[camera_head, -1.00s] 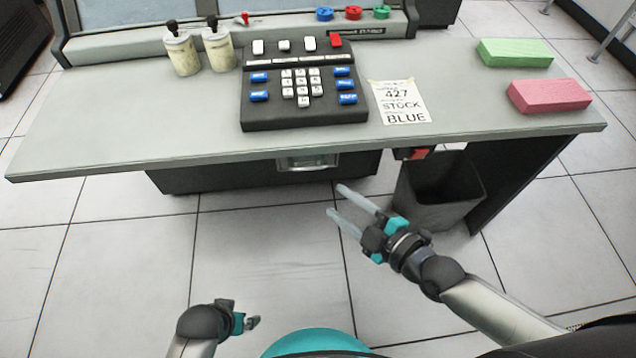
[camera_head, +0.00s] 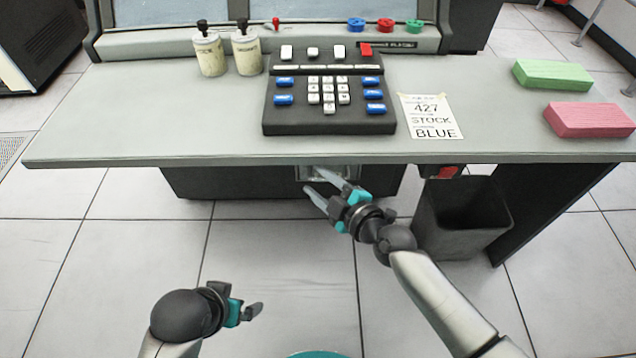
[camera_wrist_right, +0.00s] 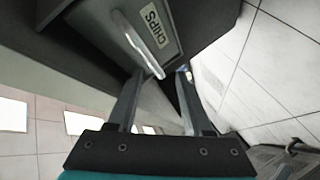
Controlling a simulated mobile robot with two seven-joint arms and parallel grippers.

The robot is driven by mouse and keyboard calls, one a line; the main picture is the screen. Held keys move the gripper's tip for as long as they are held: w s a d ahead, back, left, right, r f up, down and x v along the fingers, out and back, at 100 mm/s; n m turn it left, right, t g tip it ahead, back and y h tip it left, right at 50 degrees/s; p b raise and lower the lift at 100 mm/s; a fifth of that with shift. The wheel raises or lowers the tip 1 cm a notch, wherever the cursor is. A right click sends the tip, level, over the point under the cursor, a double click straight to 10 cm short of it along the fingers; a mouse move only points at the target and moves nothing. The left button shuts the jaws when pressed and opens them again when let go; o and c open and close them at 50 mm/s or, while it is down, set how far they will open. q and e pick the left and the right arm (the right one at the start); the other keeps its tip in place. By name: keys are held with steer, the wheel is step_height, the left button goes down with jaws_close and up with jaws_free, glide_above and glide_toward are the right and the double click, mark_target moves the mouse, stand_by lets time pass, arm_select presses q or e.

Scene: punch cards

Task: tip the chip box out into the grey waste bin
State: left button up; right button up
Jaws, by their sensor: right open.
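The chip box (camera_head: 343,171) shows its light metal front under the desk's front edge, partly behind my right gripper (camera_head: 315,182). In the right wrist view its grey front (camera_wrist_right: 100,28) has a CHIPS label (camera_wrist_right: 155,27) and a pale bar handle (camera_wrist_right: 138,46). My right gripper's fingers (camera_wrist_right: 160,76) are open and reach towards the handle; the handle's near end lies between them in the picture, and contact cannot be told. The dark grey waste bin (camera_head: 462,232) stands on the floor right of the box. My left gripper (camera_head: 252,309) is low at the left, seen side-on, away from everything.
The desk (camera_head: 140,120) overhangs the box. A keypad unit (camera_head: 330,118), two pots (camera_head: 228,55), a taped note (camera_head: 430,118), and green (camera_head: 552,76) and pink (camera_head: 588,121) card stacks are on top. A desk side panel (camera_head: 545,205) stands right of the bin. The floor in front is clear.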

steer(key=shift+w, duration=0.1)
jaws_close()
stand_by(0.4)
stand_by(1.1)
